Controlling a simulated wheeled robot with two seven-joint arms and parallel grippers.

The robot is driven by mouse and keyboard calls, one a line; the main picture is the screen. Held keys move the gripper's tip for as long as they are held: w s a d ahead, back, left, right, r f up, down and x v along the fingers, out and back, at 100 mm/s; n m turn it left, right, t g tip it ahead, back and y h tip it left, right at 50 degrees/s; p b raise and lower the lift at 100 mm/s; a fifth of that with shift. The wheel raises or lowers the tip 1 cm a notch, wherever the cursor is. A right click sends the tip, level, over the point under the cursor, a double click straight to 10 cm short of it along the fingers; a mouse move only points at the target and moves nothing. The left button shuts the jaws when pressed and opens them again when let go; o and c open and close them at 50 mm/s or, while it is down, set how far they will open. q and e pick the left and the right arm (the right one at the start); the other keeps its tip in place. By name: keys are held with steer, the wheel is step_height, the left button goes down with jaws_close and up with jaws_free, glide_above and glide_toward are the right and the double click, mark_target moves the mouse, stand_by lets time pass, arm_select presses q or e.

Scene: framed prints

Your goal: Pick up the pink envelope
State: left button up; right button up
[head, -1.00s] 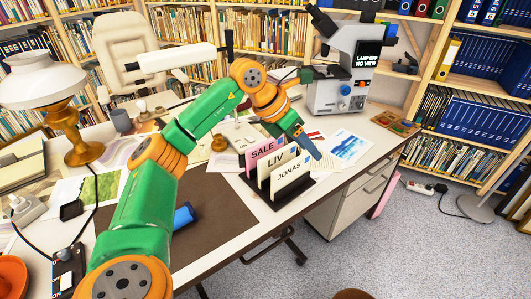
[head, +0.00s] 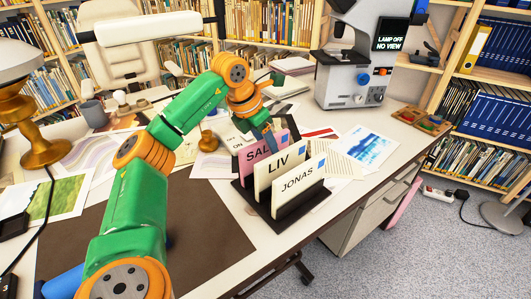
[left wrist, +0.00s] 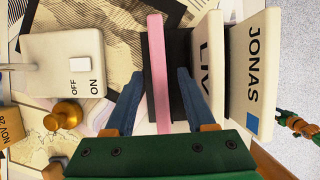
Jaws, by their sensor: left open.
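The pink envelope (head: 256,155), lettered "SAL" where it shows, stands upright in a dark letter rack (head: 288,222) on the desk, behind two cream envelopes. In the left wrist view it is a thin pink strip (left wrist: 157,60) seen edge-on from above. My left gripper (head: 270,138) is at the envelope's top and hides part of it in the head view. In the left wrist view its open blue fingers (left wrist: 160,98) lie on either side of the pink strip, with a gap on both sides. A small green and orange part of my right arm shows at the right edge there.
The cream envelopes "LIV" (head: 278,172) and "JONAS" (head: 299,187) stand in front, close to one finger. A switch box (left wrist: 66,60) and a brass knob (left wrist: 65,115) are left of the gripper. A microscope (head: 352,70) stands behind. The brown mat's right part is clear.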

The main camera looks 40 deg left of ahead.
arm_select(q)
steer(key=shift+x, duration=1.4)
steer(key=shift+f, duration=0.2)
jaws_close()
